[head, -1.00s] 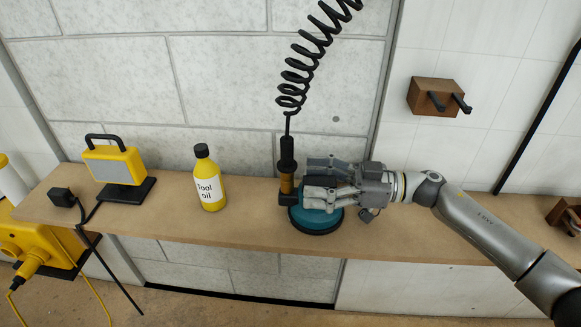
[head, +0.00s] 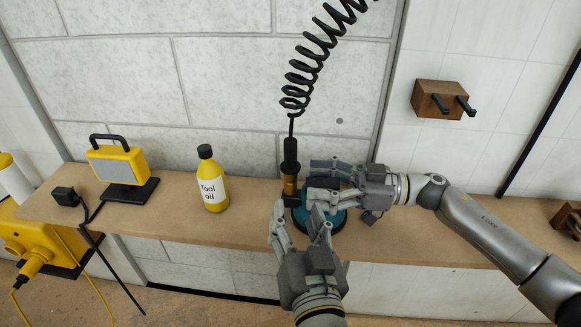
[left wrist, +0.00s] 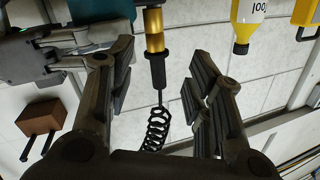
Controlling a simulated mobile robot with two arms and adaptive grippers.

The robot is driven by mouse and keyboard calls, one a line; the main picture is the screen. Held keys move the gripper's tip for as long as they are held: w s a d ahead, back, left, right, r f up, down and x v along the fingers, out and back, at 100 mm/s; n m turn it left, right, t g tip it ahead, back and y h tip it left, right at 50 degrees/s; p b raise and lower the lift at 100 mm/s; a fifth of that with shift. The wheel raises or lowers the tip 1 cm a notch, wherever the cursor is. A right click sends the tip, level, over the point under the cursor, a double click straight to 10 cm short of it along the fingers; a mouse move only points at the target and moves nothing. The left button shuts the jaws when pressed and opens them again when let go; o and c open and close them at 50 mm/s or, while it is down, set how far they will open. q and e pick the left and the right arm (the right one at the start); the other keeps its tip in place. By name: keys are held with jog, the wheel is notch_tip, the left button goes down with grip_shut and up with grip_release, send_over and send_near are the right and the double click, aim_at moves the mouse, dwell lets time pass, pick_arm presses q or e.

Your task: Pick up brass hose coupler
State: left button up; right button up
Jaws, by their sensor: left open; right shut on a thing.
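The brass hose coupler (head: 290,185) hangs upright at the end of a black coiled hose, above the shelf; its gold body also shows in the left wrist view (left wrist: 154,32). My left gripper (head: 297,213) is open, just in front of and below the coupler. In the left wrist view the coupler shows between and beyond the open fingers (left wrist: 160,80), apart from them. My right gripper (head: 312,185) comes from the right and is shut on the teal round tool (head: 322,222), which is partly hidden behind the grippers. The coupler stands close beside the right fingers.
A yellow tool oil bottle (head: 213,182) stands left of the grippers on the wooden shelf (head: 160,220). A yellow work lamp (head: 118,165) is farther left. A wooden block with pegs (head: 440,98) is on the wall. The coiled hose (head: 312,60) hangs above.

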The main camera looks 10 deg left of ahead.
aim_at(291, 150)
pick_arm(q)
notch_tip(291, 150, up, 6)
jog(key=n+h, duration=0.1)
jog(key=n, duration=0.1)
jog(key=shift+t, duration=0.4)
jog(key=x, duration=0.6)
jog(key=shift+w+a+r, duration=0.15)
jog(key=shift+r, duration=0.05)
jog(key=shift+x, duration=2.85)
jog(key=shift+r, duration=0.15)
grip_shut()
